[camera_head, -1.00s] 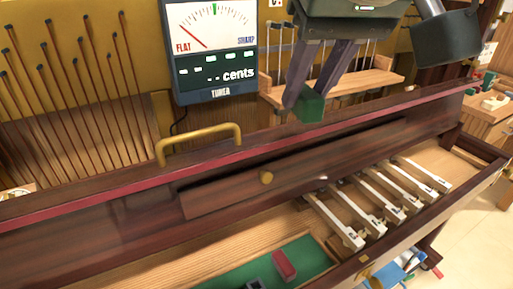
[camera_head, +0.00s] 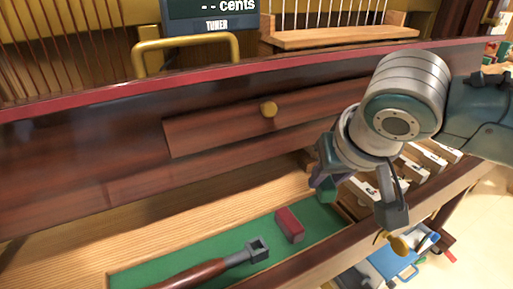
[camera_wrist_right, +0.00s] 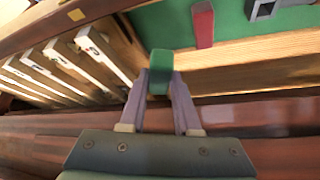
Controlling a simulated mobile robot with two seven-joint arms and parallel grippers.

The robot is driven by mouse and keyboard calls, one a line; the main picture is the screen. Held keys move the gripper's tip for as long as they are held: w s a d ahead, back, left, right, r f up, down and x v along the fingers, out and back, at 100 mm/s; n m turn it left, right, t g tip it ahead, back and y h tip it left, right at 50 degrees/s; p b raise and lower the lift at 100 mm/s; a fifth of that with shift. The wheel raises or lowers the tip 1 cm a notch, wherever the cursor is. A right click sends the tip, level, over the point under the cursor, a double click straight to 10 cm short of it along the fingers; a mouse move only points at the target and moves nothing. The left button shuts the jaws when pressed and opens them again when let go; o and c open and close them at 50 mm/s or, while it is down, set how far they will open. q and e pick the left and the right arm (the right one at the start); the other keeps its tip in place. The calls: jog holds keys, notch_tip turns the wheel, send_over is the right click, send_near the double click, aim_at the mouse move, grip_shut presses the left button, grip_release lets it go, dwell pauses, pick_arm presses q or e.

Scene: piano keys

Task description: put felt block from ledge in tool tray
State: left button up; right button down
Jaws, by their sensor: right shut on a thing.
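The green felt block (camera_head: 328,193) is partly hidden by my right gripper (camera_head: 324,180), which is shut on it. The right wrist view shows the block (camera_wrist_right: 160,62) pinched between the two fingertips (camera_wrist_right: 160,84). The tool tray is the green-lined recess (camera_head: 215,248) in the wooden surface at the lower middle of the head view. The block is near the tray's right back corner, apart from the lining, which shows beyond it in the wrist view (camera_wrist_right: 240,28). My left gripper is out of view.
A red block (camera_head: 289,225) and a wood-handled tool (camera_head: 212,271) lie in the tray, with bare green lining around them. White-topped piano keys (camera_head: 420,160) are to the right.

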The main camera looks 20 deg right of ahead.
jog(key=shift+f+b, duration=1.1)
jog(key=shift+f, duration=2.25)
jog(key=shift+f, duration=0.1)
jog(key=shift+f, duration=0.1)
jog(key=c, duration=0.6)
grip_release()
jog(key=shift+r, duration=0.35)
jog(key=p+v, duration=0.5)
jog(key=v, duration=0.6)
jog(key=s+a+n, duration=0.1)
jog(key=s+n, duration=0.1)
jog(key=s, duration=0.3)
jog(key=s+a+n+g+y, duration=0.1)
jog(key=s, duration=0.4)
jog(key=s+a+n+g+y, duration=0.1)
jog(key=s+a+n, duration=0.1)
jog(key=s, duration=0.3)
jog(key=shift+s+a+r+n+p, duration=0.15)
jog(key=shift+n+p, duration=0.15)
